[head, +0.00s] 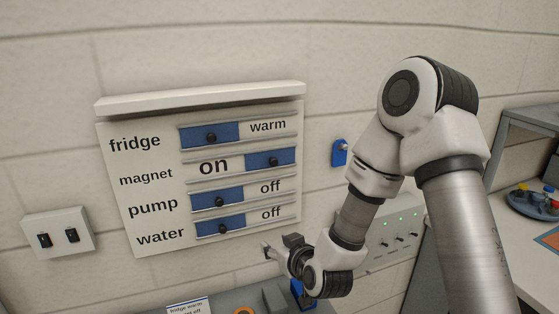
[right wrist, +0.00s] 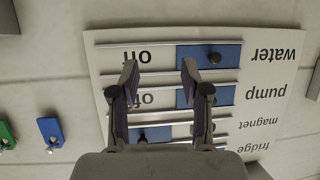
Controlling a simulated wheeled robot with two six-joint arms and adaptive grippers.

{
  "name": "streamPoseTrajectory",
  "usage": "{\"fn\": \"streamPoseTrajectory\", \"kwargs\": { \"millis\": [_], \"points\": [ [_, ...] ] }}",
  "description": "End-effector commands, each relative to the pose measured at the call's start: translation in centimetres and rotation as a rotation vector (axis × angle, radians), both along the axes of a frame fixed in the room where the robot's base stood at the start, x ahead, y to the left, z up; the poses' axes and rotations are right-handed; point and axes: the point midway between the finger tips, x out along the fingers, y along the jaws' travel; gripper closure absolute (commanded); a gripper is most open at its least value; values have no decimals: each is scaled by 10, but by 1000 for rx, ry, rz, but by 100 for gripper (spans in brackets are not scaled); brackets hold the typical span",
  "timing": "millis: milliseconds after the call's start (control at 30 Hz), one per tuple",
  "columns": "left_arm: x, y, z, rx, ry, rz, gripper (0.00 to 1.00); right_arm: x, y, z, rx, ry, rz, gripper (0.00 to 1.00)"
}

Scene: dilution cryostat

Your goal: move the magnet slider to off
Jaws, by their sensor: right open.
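The magnet slider (head: 270,158) is a blue plate with a dark knob at the right end of its track, leaving the word "on" showing to its left. It sits in the second row of the white wall panel (head: 145,225). In the right wrist view, where the panel appears upside down, the magnet slider (right wrist: 152,134) shows between my fingers, partly hidden. My right gripper (head: 279,246) is below the panel's lower right corner, open and empty; its spread fingers (right wrist: 160,76) appear in front of the panel in the right wrist view. My left gripper is out of view.
The fridge slider (head: 225,134), pump slider (head: 232,197) and water slider (head: 232,223) are at the left of their tracks. A switch box (head: 58,232) is left of the panel. A blue tag (head: 339,153) and a box with toggles (head: 397,235) are to the right.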

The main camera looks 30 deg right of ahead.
Motion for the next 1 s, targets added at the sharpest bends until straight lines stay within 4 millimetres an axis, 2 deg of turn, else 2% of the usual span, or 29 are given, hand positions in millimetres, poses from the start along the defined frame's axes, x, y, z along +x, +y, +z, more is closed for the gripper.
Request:
{"fn": "streamPoseTrajectory", "kwargs": {
  "millis": [33, 100, 200, 233, 367, 600, 700, 967, 1000],
  "points": [
    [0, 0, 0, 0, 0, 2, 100, 9, -13, 48, -9, -124, -30, 53],
    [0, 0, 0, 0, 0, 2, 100, 13, -29, 103, -31, -264, -68, 53],
    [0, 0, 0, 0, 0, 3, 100, 12, -42, 147, -48, -377, -105, 53],
    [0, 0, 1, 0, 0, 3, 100, 13, -44, 153, -51, -390, -111, 53],
    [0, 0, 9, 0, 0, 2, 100, 26, -50, 160, -57, -404, -117, 53],
    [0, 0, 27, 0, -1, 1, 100, 71, -60, 160, -57, -400, -113, 53],
    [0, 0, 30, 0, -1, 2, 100, 83, -63, 159, -56, -401, -114, 53],
    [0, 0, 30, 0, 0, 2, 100, 87, -63, 156, -54, -399, -113, 53],
    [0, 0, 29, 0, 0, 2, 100, 87, -63, 156, -54, -399, -113, 60]
  ]
}}
